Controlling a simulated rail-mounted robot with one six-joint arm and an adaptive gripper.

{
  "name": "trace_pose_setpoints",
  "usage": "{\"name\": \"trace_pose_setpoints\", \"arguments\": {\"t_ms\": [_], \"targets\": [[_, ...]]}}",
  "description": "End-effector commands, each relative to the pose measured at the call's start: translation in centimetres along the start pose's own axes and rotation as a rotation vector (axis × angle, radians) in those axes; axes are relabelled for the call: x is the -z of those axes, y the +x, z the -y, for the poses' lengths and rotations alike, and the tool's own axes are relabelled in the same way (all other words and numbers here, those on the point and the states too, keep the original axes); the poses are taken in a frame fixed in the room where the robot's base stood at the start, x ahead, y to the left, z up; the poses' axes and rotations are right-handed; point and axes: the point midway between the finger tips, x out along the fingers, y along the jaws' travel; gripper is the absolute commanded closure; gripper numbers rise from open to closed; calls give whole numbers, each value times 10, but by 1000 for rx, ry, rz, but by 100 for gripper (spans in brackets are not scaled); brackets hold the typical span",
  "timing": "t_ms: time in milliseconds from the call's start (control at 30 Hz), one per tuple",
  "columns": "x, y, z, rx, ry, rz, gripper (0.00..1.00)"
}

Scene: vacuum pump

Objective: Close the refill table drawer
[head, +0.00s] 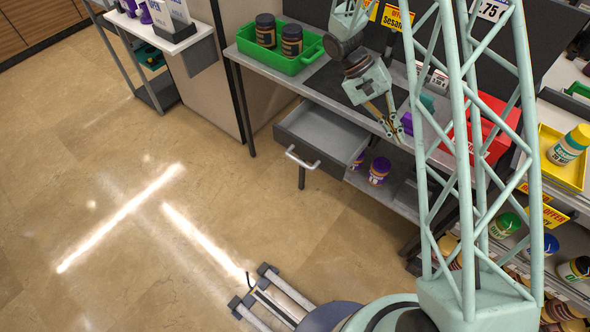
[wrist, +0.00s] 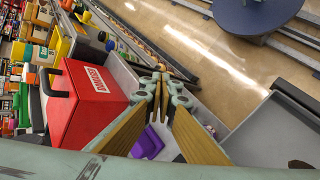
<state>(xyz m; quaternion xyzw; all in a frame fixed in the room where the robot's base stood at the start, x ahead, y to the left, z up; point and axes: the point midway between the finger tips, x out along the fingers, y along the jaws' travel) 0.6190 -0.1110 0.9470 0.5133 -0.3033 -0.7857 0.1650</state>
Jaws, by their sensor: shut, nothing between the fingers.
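The refill table drawer (head: 322,132) is a grey open box pulled out from under the grey table (head: 290,82) in the head view. Its light bar handle (head: 302,158) is on the front face, toward the floor. The drawer looks empty inside. My gripper (head: 398,136) points down at the table's front edge, right of the drawer and apart from its handle. In the wrist view its fingers (wrist: 160,92) are shut with nothing between them.
A green tray (head: 277,58) with two dark jars stands on the table. A red box (wrist: 88,103) is on it, right of my gripper in the head view. Purple-lidded jars (head: 379,170) sit on the shelf below. Floor (head: 140,200) before the drawer is clear.

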Motion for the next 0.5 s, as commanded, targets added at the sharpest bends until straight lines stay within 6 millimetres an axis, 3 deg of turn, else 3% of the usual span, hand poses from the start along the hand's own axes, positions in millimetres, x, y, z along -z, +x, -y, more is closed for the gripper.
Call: {"name": "trace_pose_setpoints", "arguments": {"t_ms": [500], "targets": [[-28, -14, 77, -233, -365, -94, 100]]}}
